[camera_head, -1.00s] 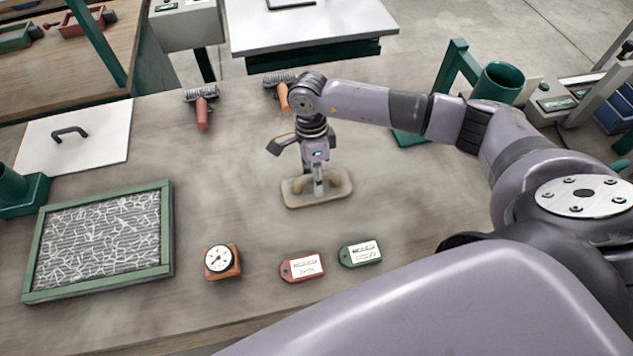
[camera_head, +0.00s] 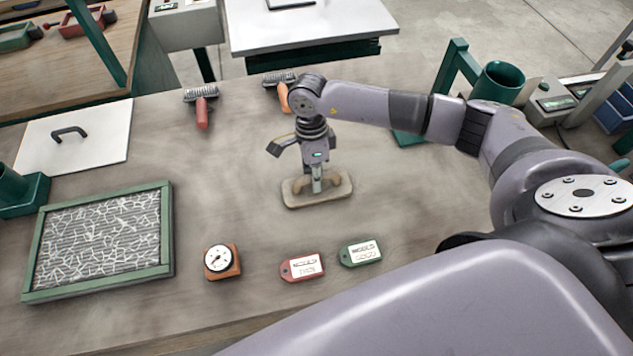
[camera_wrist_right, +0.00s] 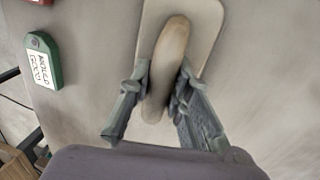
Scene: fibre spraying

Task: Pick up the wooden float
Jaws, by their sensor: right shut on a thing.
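The wooden float (camera_head: 332,194) is a tan rectangular board with a rounded handle, lying on or very close to the table in the middle of the head view. My right gripper (camera_head: 317,186) points down over it and is shut on its handle. In the right wrist view the float's handle (camera_wrist_right: 170,62) runs between the two fingers of the right gripper (camera_wrist_right: 161,92), with the board (camera_wrist_right: 205,22) beyond. In the head view the gripper hides part of the handle. My left gripper is not in view.
Near the front lie a dial gauge (camera_head: 219,260), a red tag (camera_head: 302,267) and a green tag (camera_head: 360,253). A green-framed mesh panel (camera_head: 168,245) lies left. Two brushes, red-handled (camera_head: 202,112) and orange-handled (camera_head: 284,98), lie behind. The table around the float is clear.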

